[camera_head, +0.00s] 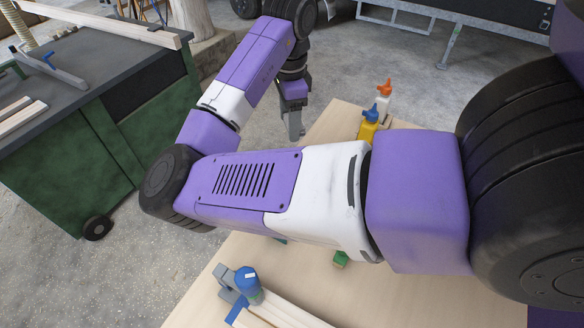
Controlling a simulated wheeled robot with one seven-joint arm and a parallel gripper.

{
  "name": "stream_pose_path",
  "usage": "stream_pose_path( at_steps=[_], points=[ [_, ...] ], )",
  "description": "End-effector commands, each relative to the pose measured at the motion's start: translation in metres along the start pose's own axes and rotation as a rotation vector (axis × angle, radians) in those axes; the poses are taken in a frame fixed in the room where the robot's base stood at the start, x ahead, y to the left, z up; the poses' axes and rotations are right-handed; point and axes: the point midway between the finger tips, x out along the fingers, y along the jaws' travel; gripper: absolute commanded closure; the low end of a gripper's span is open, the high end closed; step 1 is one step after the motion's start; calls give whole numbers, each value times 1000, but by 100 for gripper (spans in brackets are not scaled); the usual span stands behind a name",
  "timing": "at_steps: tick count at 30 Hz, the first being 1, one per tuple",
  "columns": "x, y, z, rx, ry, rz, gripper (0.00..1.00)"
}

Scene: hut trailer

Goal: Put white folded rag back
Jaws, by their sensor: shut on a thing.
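My gripper (296,128) hangs down at the top middle, by the left edge of the wooden table (215,295). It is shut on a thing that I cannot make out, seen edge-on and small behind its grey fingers. I cannot pick out a white folded rag anywhere in this view. My purple and white arm crosses the picture and hides much of the table.
A yellow glue bottle (368,125) and a white bottle with an orange cap (384,102) stand near the table's far end. A blue and grey clamp (240,284) and wooden strips (280,316) lie in front. A green workbench (120,140) stands left, with bare floor between.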

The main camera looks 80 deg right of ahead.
Motion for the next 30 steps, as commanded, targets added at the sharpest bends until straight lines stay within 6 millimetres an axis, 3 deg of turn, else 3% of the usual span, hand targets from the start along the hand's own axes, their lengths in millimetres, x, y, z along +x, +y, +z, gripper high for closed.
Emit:
stream_pose_path(
  at_steps=[3, 12, 30],
  points=[
    [32, 1, -1, -5, 6, 5, 70],
    [100, 0, 0, -6, 2, 4, 70],
    [168, 0, 0, -7, 1, 1, 70]
  ],
)
